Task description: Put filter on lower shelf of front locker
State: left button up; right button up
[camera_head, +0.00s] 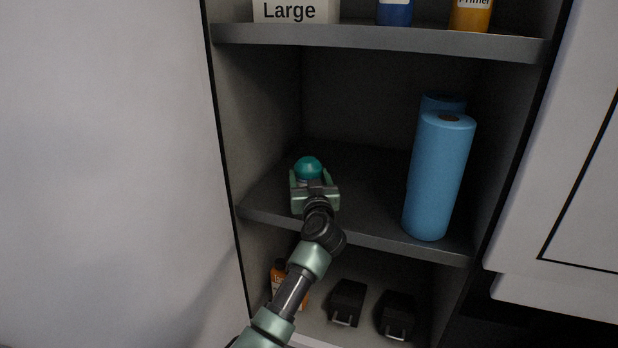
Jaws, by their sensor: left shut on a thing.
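A teal, round-topped filter (307,167) is held in my left gripper (312,184) over the left part of the middle shelf (365,180) in the open locker. The gripper is shut on the filter, and its body hides the lower part of it. I cannot tell whether the filter touches the shelf. A lower level (325,326) shows beneath this shelf. My right gripper is not in view.
Two blue rolls (440,180) stand on the right of the same shelf. The upper shelf (380,40) holds a box marked "Large" (290,11) and two containers. Below are an orange container (277,272) and two black cases (347,302). The middle shelf's centre is clear.

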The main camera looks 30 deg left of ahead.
pick_arm(q)
jog(key=o, duration=1.9)
jog(key=shift+s+d, duration=0.1)
jog(key=shift+s, duration=0.05)
jog(key=b+v, duration=0.1)
jog(key=v, duration=1)
jog(key=shift+s+d, duration=0.25)
jog(key=shift+r, duration=0.1)
